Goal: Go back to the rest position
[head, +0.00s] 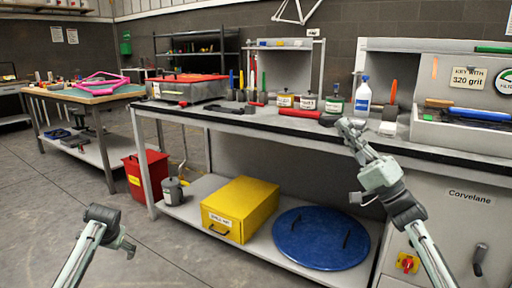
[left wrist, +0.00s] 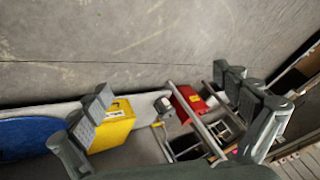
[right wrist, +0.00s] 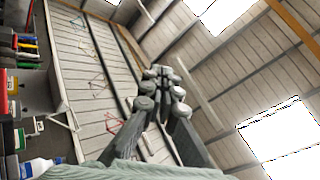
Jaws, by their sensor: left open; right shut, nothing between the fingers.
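My left arm comes in at the lower left of the head view, low over the floor; I cannot make out its fingers clearly there. In the left wrist view my left gripper (left wrist: 162,88) is open, fingers wide apart and nothing between them. My right gripper (head: 350,127) is raised in front of the workbench in the head view, pointing up and left. In the right wrist view its fingertips (right wrist: 161,73) are together and empty, pointing toward the ceiling and wall. Neither gripper holds anything.
A long black-topped workbench (head: 258,122) carries a spray bottle (head: 362,99), tins and tools near my right gripper. Its lower shelf holds a yellow box (head: 240,208) and a blue round lid (head: 320,238). A red bin (head: 146,176) stands left. The floor at left is clear.

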